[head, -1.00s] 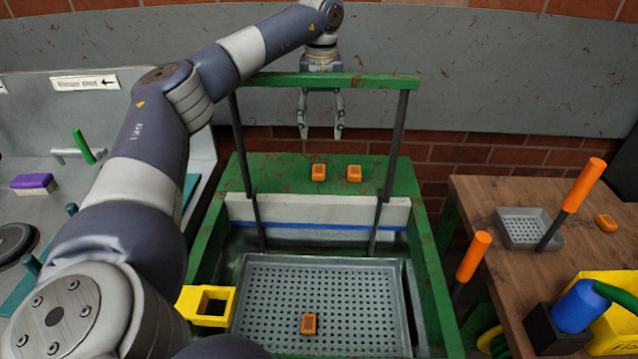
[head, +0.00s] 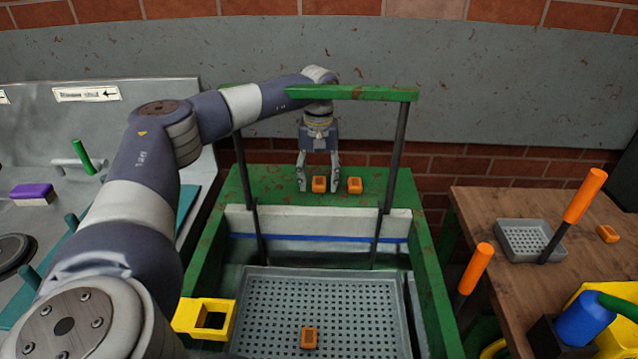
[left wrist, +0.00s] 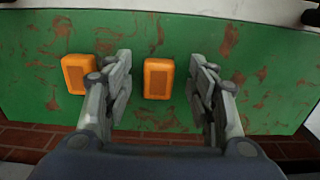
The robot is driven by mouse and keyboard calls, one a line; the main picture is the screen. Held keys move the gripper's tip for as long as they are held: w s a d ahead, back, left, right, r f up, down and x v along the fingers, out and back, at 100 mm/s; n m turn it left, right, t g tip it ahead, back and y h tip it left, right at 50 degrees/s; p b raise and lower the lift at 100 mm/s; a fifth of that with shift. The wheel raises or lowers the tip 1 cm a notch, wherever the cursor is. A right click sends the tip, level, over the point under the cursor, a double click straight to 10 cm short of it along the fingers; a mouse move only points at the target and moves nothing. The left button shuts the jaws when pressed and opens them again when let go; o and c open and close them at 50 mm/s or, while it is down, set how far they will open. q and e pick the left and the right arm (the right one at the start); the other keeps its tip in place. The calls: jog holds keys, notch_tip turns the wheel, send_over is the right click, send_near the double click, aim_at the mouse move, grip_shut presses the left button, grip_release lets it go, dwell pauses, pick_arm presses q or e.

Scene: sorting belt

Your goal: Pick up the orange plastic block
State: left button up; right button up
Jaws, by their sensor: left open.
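Several orange blocks are in view. One orange block (head: 319,185) lies on the green ledge at the back, and a second (head: 355,185) lies just to its right. My left gripper (head: 318,178) is open and points down at the first block, with one finger on each side of it. In the left wrist view this block (left wrist: 158,78) shows between the open fingers (left wrist: 161,88), with gaps on both sides. The second block (left wrist: 76,74) lies outside the left finger there. My right gripper is not in view.
A green crossbar (head: 370,93) on dark posts stands in front of the gripper, with my left arm reaching past it. A wooden table (head: 480,215) at right holds a small grey tray (head: 525,250) and another orange block (head: 607,234).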

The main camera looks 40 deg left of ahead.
aim_at(319, 183)
pick_arm(q)
jog(key=shift+f, duration=0.35)
jog(key=c, duration=1.1)
jog(key=shift+r, duration=0.15)
jog(key=shift+r+p, duration=0.5)
jog(key=shift+p, duration=0.15)
notch_tip(319, 183, up, 3)
jog(key=p, duration=0.3)
jog(key=shift+f, duration=0.1)
jog(key=shift+s+d+r+p, duration=0.25)
jog(key=shift+s+d, duration=0.75)
jog(key=shift+s, duration=1.45)
jog(key=shift+s+d+r+p, duration=0.1)
jog(key=shift+s+d+p, duration=0.7)
jog(key=shift+s, duration=1.7)
jog(key=shift+s+d+r+p, duration=0.15)
jog(key=shift+s+d, duration=1.1)
jog(key=shift+s, duration=1.2)
